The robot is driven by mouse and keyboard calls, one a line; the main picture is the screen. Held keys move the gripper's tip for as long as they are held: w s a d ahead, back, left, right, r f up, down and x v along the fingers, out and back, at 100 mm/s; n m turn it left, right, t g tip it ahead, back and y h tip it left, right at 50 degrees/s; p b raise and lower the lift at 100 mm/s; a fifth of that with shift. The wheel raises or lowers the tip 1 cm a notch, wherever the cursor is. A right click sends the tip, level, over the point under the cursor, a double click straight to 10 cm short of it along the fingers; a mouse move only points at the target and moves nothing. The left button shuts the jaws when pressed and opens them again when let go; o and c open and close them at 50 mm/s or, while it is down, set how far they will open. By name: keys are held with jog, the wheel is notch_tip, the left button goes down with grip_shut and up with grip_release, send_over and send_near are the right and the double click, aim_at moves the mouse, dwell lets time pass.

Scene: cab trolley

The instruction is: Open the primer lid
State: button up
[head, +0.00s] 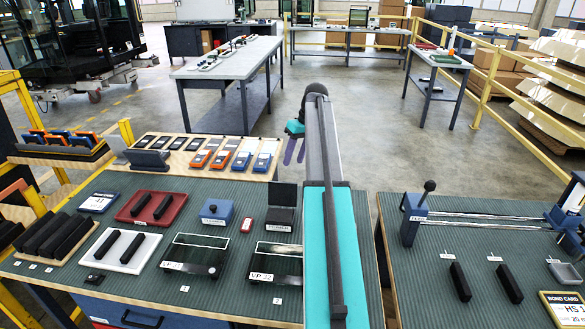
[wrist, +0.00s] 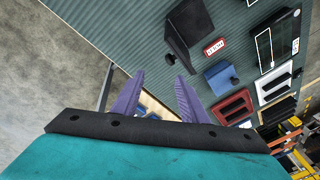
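The black primer box (head: 279,219) stands on the green ribbed mat, with a white label on its front. Its dark lid (head: 283,193) appears to stand raised at the back edge of the box. In the wrist view the black box and lid (wrist: 190,25) show at the top, beyond the fingertips. My gripper (wrist: 160,75) has two purple fingers spread apart with nothing between them. In the head view my gripper (head: 294,150) is beyond the box, over the bench's far side and apart from the lid. My arm hides part of the bench to the right of the box.
A blue box with a knob (head: 216,212) and a small red block (head: 247,224) stand left of the primer box. Black-topped plates (head: 195,255) lie in front. A red tray (head: 151,207) and a row of handheld devices (head: 220,156) are farther left and behind. Open floor lies beyond.

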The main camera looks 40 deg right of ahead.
jog(key=shift+v, duration=1.55)
